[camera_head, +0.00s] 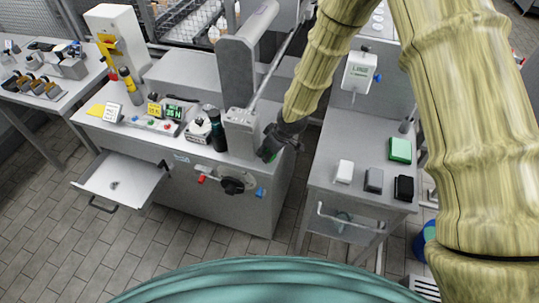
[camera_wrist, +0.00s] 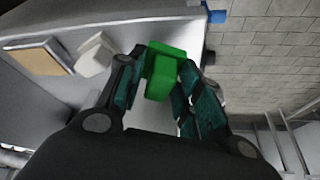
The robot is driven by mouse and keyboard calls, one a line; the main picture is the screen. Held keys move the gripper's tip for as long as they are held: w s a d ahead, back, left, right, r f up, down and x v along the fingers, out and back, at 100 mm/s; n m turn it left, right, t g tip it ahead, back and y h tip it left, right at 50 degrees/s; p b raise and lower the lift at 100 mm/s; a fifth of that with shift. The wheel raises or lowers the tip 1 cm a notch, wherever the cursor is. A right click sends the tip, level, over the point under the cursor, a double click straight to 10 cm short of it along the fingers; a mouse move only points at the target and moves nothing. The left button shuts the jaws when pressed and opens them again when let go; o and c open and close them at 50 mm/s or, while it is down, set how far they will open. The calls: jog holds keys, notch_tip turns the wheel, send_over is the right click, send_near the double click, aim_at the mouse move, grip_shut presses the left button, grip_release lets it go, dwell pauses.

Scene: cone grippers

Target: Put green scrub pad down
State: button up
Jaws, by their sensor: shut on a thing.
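My gripper (camera_head: 271,152) is at the right end of the left steel counter, near the gap before the right table. It is shut on the green scrub pad (camera_wrist: 160,72), a bright green block between both fingers in the wrist view (camera_wrist: 160,88). The pad is mostly hidden by my gripper in the head view, where only a sliver of green shows. I cannot tell whether the pad touches a surface.
A grey column (camera_head: 240,80) stands beside my gripper. An open drawer (camera_head: 120,178) juts out at left.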

notch_tip(320, 180, down, 3)
jog(key=shift+w+r+b, duration=0.1)
jog(key=shift+b, duration=0.55)
jog(key=o, duration=1.1)
jog(key=shift+c, duration=0.2)
jog(key=shift+r, duration=0.15)
jog(key=b+v, duration=0.3)
jog(key=v, duration=0.9)
